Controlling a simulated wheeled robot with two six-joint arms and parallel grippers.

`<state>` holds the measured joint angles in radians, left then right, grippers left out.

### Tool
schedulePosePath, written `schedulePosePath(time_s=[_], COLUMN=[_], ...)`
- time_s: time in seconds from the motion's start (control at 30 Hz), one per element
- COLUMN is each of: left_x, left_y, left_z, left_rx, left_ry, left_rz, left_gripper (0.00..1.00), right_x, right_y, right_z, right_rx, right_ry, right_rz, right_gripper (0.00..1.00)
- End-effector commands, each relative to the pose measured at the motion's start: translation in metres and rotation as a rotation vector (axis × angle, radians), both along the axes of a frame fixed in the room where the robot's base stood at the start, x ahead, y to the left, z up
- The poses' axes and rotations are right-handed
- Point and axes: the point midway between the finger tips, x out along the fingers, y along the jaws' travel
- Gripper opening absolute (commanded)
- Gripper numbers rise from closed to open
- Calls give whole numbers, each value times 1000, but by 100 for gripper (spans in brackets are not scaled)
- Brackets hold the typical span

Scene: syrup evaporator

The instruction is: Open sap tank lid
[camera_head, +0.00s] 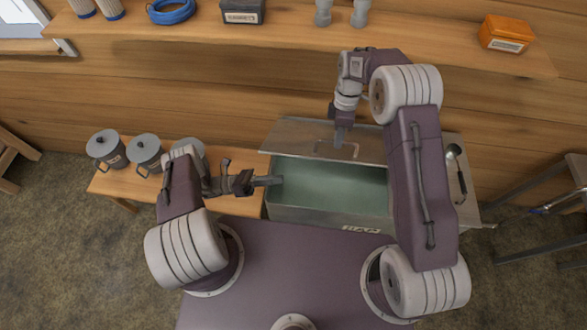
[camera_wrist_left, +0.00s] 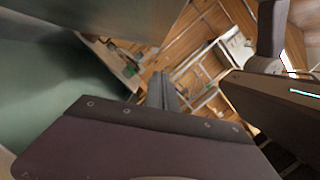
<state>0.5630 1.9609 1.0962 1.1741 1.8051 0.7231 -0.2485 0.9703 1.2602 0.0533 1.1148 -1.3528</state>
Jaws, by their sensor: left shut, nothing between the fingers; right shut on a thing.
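The sap tank (camera_head: 330,212) is a grey metal box with a greenish inside and a "SAP" label on its front. Its lid (camera_head: 300,138) is raised and tilted back toward the wall, so the inside shows. A handle (camera_head: 322,148) is on the lid. My right gripper (camera_head: 340,140) is at this handle, shut on it; the fingertips are small in view. My left gripper (camera_head: 272,181) is shut and empty at the tank's left rim. In the left wrist view its fingers (camera_wrist_left: 162,92) show close together, with the green tank inside (camera_wrist_left: 45,85) at the left.
Lidded pots (camera_head: 146,152) stand on a low wooden bench left of the tank. A ladle (camera_head: 456,165) lies at the tank's right. A wall shelf (camera_head: 280,40) above holds blue tubing (camera_head: 171,11) and an orange box (camera_head: 505,34). A stool (camera_head: 550,205) stands at the right.

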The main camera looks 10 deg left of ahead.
Motion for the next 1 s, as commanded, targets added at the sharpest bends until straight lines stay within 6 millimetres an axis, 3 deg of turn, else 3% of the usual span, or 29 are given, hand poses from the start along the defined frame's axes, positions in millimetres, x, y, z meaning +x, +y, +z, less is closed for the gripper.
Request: schedulePosePath(time_s=[0.43, 0.7, 1.0], left_x=[12, 33, 36], left_y=[-91, -91, -91], left_z=[17, 46, 50], left_rx=[4, 4, 3], left_ry=[0, -2, 1], left_rz=[-9, -2, -3], left_gripper=[0, 0, 0], right_x=[6, 6, 6], right_y=[1, 0, 0], right_z=[-2, -2, -2], right_rx=[3, 3, 3], right_ry=[-22, -22, -22], right_rz=[0, 0, 0], right_gripper=[0, 0, 0])
